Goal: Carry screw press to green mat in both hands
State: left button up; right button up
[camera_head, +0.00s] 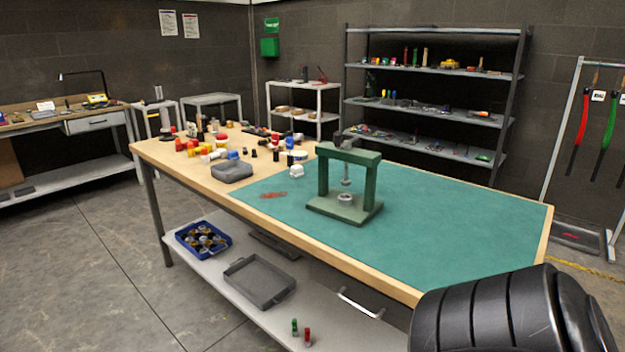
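The screw press (368,186) is a green frame with two posts, a crossbar, a flat base and a grey vertical screw. It stands upright on the green mat (455,230), near the mat's left part. The mat covers the right part of the wooden workbench (160,150). Neither gripper shows in the head view, and nothing is seen touching the press. A black ribbed part, probably of my own arm, fills the lower right corner and hides the bench's near right corner.
Small coloured parts (190,147) and a grey box (232,171) crowd the bench's left end. The lower shelf (215,278) holds a blue bin (203,228) and a grey tray (247,290). Shelving (432,68) stands behind. The mat right of the press is clear.

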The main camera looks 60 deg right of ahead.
aim_at(449, 247)
jog(key=i, duration=1.45)
jog(key=z, duration=2.65)
